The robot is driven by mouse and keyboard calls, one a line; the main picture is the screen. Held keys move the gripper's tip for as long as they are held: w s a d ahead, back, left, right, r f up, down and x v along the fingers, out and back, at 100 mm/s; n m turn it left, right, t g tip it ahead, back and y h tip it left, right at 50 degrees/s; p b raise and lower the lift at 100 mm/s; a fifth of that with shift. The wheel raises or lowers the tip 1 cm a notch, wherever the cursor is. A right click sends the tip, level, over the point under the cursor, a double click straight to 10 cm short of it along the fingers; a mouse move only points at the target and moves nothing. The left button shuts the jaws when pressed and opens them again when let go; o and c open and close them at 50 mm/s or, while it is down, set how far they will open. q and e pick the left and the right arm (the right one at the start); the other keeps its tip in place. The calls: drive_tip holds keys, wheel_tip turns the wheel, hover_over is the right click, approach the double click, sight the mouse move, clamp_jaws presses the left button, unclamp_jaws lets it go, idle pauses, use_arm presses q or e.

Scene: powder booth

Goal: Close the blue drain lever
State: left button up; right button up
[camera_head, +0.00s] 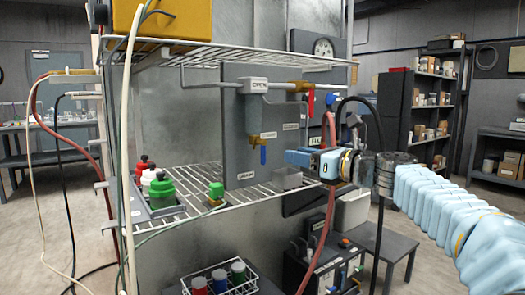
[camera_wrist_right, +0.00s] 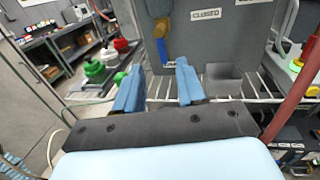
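The blue drain lever (camera_head: 263,155) hangs straight down below a brass valve on the grey panel (camera_head: 235,120). In the right wrist view the lever (camera_wrist_right: 161,50) also points down, with a CLOSED label (camera_wrist_right: 205,14) to its right. My right gripper (camera_head: 293,157) is to the right of the lever in the head view, its blue fingers pointing left at about lever height. In the wrist view the fingers (camera_wrist_right: 158,82) are apart with nothing between them, and the lever shows beyond the gap. I see no contact. My left gripper is not in view.
The panel stands on a wire shelf (camera_head: 190,185). Green, white and red bottles (camera_head: 162,190) stand at its left, and a green-topped fitting (camera_head: 216,191) is nearer. A grey block (camera_head: 287,178) sits below my right gripper. Red and black hoses (camera_head: 332,190) hang close to the right arm.

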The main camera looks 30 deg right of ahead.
drive_tip(key=p+x, duration=0.2)
drive_tip(key=x, duration=0.8)
drive_tip(key=shift+w, duration=0.35)
drive_tip(key=shift+f, duration=0.15)
drive_tip(key=shift+c, duration=0.4)
clamp_jaws()
